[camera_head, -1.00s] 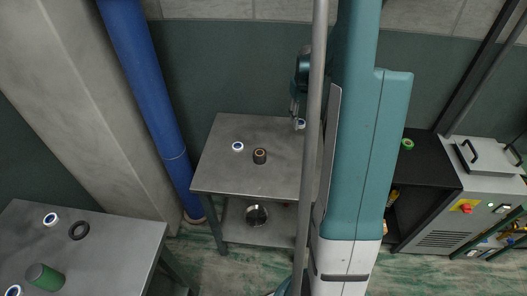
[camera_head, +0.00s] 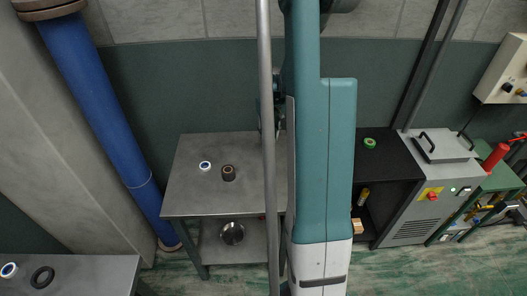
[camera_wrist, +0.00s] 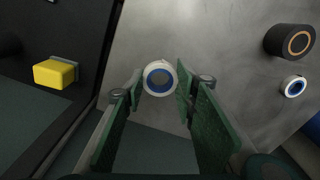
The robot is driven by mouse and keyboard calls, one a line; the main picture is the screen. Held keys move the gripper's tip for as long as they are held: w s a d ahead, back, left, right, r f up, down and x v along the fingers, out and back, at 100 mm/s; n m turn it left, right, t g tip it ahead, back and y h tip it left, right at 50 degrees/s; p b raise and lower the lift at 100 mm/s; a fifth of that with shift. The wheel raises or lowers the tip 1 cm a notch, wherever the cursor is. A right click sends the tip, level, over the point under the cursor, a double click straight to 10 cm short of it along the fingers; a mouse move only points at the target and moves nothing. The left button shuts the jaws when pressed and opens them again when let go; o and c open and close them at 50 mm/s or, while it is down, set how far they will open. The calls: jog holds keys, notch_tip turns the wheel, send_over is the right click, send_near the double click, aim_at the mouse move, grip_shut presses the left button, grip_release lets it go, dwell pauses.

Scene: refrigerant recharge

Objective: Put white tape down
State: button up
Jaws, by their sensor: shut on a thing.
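My gripper (camera_wrist: 160,82) shows in the wrist view with its green-padded fingers on both sides of a white tape roll (camera_wrist: 160,77) with a blue core. It is shut on this roll at the fingertips, over the grey metal table (camera_wrist: 225,65). I cannot tell whether the roll touches the table top. In the head view, my pole and arm hide the held roll and most of the gripper, near the right side of the table (camera_head: 200,206).
A second white roll with a blue core (camera_wrist: 294,87) and a dark roll with an orange-brown core (camera_wrist: 290,42) stand on the table. A black cabinet (camera_head: 385,160) with a green roll (camera_head: 369,143) is to the right. A yellow block (camera_wrist: 55,73) is left in the wrist view.

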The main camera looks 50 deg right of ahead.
aim_at(270, 153)
jog(key=shift+f, duration=1.55)
jog(key=shift+f+b, duration=0.35)
jog(key=shift+f, duration=1.5)
jog(key=shift+f, duration=0.2)
jog(key=o, duration=0.7)
jog(key=shift+r, duration=0.15)
jog(key=shift+r+p, duration=0.6)
jog(key=shift+r, duration=5.45)
jog(key=shift+a+r, duration=0.1)
